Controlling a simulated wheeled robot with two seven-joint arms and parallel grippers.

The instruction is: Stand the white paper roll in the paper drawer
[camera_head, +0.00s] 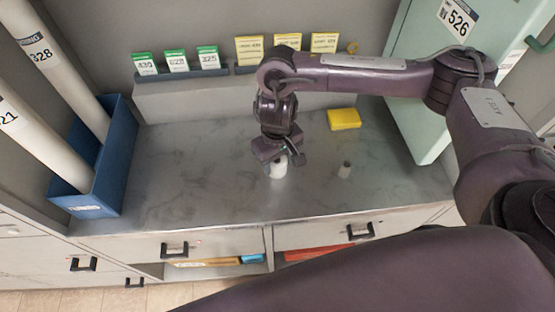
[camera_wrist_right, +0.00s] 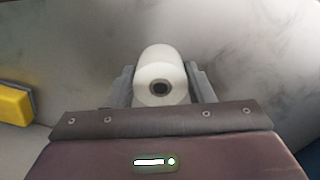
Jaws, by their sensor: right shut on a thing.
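The white paper roll (camera_head: 278,169) stands on the grey marbled counter (camera_head: 215,185), near its front middle. My right gripper (camera_head: 280,163) comes down over it from above and is shut on it. In the right wrist view the white paper roll (camera_wrist_right: 161,75) shows its end with a dark core hole, between the two grey fingers of my right gripper (camera_wrist_right: 162,88). I cannot tell whether the roll touches the counter. Two drawer fronts (camera_head: 175,246) with black handles are below the counter edge; which is the paper drawer I cannot tell. My left gripper is not in view.
A yellow block (camera_head: 343,119) lies farther back. A blue bin (camera_head: 104,165) with tall white tubes stands at left. A green door (camera_head: 428,80) stands open at right. Open shelves (camera_head: 215,268) are under the drawers.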

